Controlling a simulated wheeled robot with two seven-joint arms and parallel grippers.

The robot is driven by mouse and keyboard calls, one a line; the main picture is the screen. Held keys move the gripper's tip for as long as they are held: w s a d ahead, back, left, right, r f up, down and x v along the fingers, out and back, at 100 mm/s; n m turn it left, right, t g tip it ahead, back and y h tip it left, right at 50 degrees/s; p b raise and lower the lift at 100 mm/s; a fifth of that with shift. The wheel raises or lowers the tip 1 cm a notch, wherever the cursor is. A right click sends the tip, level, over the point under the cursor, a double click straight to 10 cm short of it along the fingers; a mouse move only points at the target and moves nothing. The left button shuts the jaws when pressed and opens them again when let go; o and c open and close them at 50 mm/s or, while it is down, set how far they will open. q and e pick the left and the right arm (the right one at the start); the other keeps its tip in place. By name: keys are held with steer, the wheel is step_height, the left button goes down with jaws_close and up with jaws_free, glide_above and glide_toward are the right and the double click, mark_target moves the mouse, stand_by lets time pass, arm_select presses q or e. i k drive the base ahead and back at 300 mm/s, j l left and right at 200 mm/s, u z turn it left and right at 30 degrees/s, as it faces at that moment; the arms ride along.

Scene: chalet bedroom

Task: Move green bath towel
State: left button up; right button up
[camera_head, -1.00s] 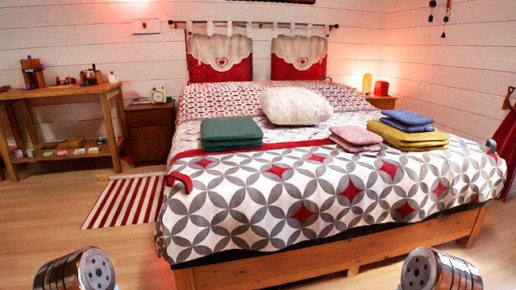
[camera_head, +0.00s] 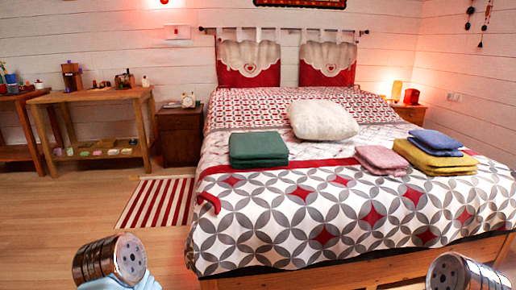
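The green bath towel (camera_head: 258,149) lies folded in a flat stack on the left side of the bed (camera_head: 300,215), on the patterned cover. Parts of my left arm show at the bottom left and parts of my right arm at the bottom right. Neither arm reaches the bed. The fingertips of both grippers are out of the frame, and nothing touches the green towel.
A white pillow (camera_head: 322,119) lies behind the towel. Pink towels (camera_head: 381,160), a yellow towel (camera_head: 432,160) and blue towels (camera_head: 437,141) lie to the right. A nightstand (camera_head: 180,137) and striped rug (camera_head: 155,203) are left of the bed. The wood floor front left is clear.

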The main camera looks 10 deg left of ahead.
mark_target(266, 149)
steer(key=j+u, duration=0.1)
steer(key=u, duration=1.45)
steer(key=i+j+u, duration=0.1)
steer(key=i+u, duration=0.35)
steer(key=i, duration=0.2)
steer(key=i+l+u, duration=0.1)
steer(key=i+u, duration=0.35)
steer(key=i, duration=0.15)
steer(key=i+z, duration=0.35)
steer(key=i, duration=0.15)
steer(key=i+j+z, duration=0.15)
steer(key=i+z, duration=0.25)
steer(key=i, duration=0.15)
steer(key=i+l+z, duration=0.15)
steer(key=i+z, duration=0.55)
steer(key=i, duration=0.2)
steer(key=i+z, duration=0.35)
steer(key=i+j, duration=0.15)
steer(key=i, duration=0.8)
steer(key=i+j, duration=0.1)
steer(key=i, duration=0.85)
